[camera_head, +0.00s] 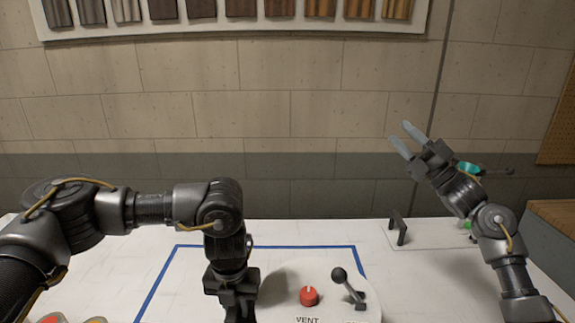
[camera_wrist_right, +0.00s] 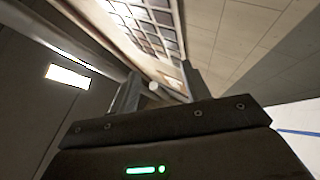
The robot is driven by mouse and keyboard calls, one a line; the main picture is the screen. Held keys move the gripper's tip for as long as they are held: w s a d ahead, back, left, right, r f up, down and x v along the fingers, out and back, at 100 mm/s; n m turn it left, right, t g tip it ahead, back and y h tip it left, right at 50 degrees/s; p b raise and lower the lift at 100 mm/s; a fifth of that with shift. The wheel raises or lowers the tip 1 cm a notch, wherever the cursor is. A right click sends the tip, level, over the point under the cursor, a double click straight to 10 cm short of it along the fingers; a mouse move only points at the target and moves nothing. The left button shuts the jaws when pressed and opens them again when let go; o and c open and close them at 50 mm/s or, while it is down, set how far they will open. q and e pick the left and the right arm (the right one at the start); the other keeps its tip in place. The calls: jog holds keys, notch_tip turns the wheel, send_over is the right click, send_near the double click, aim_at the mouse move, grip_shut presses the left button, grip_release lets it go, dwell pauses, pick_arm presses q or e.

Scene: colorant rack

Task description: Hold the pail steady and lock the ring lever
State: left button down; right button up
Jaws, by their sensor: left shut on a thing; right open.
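The pail's white lid (camera_head: 290,290) is at the bottom centre of the head view, cut off by the lower edge. It bears a red knob (camera_head: 309,296) beside the word VENT. The lever (camera_head: 349,288) has a black ball end and stands tilted up to the left from a grey base on the lid's right side. My left gripper (camera_head: 240,312) points down at the lid's left edge, shut on the pail; its fingertips are out of frame. My right gripper (camera_head: 402,138) is open and empty, raised well above the table's right side, fingers pointing up-left. Its fingers show in the right wrist view (camera_wrist_right: 160,88).
A blue tape outline (camera_head: 265,246) surrounds the pail's area on the white table (camera_head: 120,245). A dark upright handle (camera_head: 398,229) on a pale plate stands at the back right. A teal item (camera_head: 469,168) is partly behind my right arm. Red and yellow items sit at the lower left.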

jog(key=s+a+r+n+g, duration=0.2)
jog(key=s+a+n+g, duration=0.25)
jog(key=a, duration=0.45)
jog(key=s+a+r+n+g+h, duration=0.1)
jog(key=s+a+n+g, duration=0.4)
jog(key=a, duration=0.4)
jog(key=s+a+r+n+g, duration=0.25)
jog(key=a+n+g, duration=0.35)
jog(key=a, duration=0.3)
jog(key=n+g+h, duration=0.2)
jog(key=n+h, duration=0.4)
jog(key=h, duration=1)
send_over(339, 270)
jog(key=f, duration=1.5)
jog(key=shift+w+a+f, duration=0.1)
jog(key=shift+a+f, duration=0.1)
jog(key=shift+a, duration=0.15)
jog(key=shift+d+f, duration=0.1)
jog(key=shift+d, duration=0.35)
jog(key=shift+f, duration=5.1)
jog(key=shift+c, duration=0.5)
